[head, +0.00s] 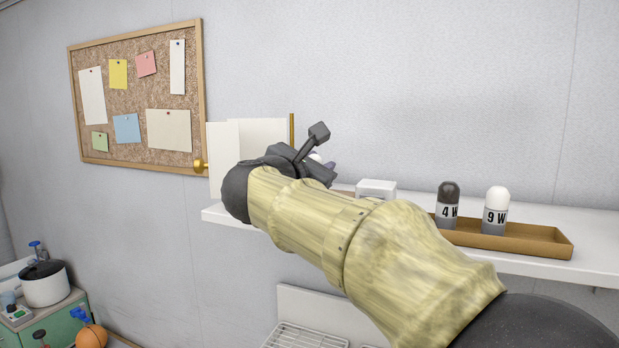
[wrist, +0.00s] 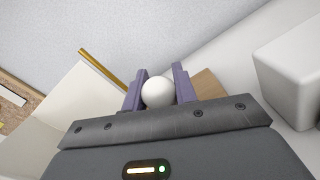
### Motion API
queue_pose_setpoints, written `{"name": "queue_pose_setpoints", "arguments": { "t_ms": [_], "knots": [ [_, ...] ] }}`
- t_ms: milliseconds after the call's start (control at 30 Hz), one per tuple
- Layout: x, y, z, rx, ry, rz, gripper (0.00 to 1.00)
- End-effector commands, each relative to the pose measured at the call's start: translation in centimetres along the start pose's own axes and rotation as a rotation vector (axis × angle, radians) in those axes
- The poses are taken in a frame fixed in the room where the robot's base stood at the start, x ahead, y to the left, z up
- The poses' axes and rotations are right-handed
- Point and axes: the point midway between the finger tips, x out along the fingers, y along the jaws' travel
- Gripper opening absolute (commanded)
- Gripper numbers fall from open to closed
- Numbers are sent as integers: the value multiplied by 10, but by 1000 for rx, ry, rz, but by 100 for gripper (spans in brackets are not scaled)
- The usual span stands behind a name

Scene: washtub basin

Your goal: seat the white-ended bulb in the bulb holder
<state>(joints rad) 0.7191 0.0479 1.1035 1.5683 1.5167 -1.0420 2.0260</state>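My gripper (wrist: 159,80) has its two purple fingers against both sides of a white rounded bulb end (wrist: 158,92), and appears shut on this white-ended bulb. The rest of that bulb is hidden. Another white-ended bulb (head: 496,208), marked 9 W, stands upright in the brown tray, beside a dark-ended bulb (head: 447,203) marked 4 W. I cannot make out the bulb holder for certain; a tan piece (wrist: 207,84) shows beside the right finger.
The white shelf (head: 590,228) runs along the wall. The brown tray (head: 545,247) is at its right, and a white box (head: 376,188) stands between tray and gripper; it also shows in the wrist view (wrist: 292,75). White panels (head: 222,150) and a brass rod (head: 291,135) stand left.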

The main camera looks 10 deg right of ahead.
Motion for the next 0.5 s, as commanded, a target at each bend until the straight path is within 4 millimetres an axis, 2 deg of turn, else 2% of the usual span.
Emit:
{"name": "queue_pose_setpoints", "arguments": {
  "t_ms": [33, 100, 500],
  "knots": [
    [0, 0, 0, 0, 0, 0, 8],
    [0, 0, 0, 0, 0, 0, 1],
    [0, 4, 7, 3, 0, 2, 0]
  ]
}}
